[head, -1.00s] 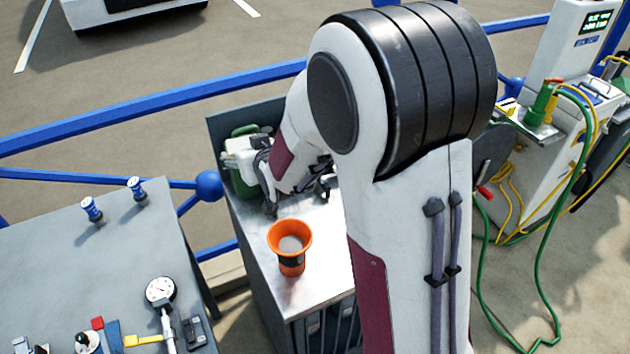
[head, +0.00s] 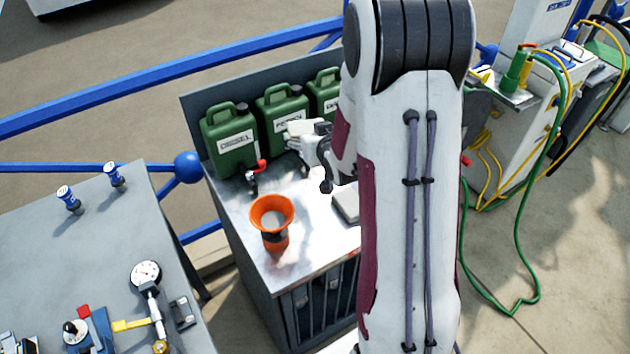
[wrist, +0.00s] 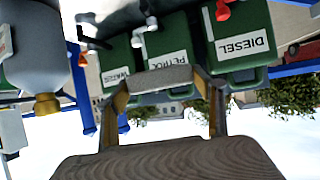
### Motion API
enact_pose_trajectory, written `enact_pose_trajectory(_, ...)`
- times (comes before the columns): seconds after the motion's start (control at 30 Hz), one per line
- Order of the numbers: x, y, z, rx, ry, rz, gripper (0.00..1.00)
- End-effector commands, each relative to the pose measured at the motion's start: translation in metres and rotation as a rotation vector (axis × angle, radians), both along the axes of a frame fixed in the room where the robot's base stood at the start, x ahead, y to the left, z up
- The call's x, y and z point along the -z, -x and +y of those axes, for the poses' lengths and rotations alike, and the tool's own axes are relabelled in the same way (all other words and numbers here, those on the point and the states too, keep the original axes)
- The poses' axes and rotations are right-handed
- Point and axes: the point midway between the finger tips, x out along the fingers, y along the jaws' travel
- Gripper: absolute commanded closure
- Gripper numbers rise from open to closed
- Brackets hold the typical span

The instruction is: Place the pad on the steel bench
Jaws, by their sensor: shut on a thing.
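My gripper (head: 309,143) is in front of the green jugs, above the steel bench (head: 312,243), partly hidden by my own arm in the head view. In the wrist view, its two fingers are shut on the pad (wrist: 168,77), a grey slab held across between the fingertips. In the head view a pale piece shows at the gripper, but I cannot tell pad from fingers. The held pad appears clear of the bench. A dark grey ribbed shape fills the bottom of the wrist view.
Green jugs (head: 229,139) stand along the bench's back; one has a red tap. An orange funnel (head: 271,214) stands at the bench's left front. A light grey block (head: 345,204) lies on the bench, partly behind my arm. Bare steel shows between funnel and block.

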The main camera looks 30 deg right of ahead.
Motion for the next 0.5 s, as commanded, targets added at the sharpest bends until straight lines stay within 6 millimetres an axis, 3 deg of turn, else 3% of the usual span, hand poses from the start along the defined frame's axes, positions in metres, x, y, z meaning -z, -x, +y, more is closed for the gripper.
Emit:
enact_pose_trajectory(0.2, 0.019, 0.017, -0.036, 0.004, -0.002, 0.002, 0.53)
enact_pose_trajectory(0.5, 0.043, 0.041, -0.07, -0.034, -0.003, 0.001, 0.53)
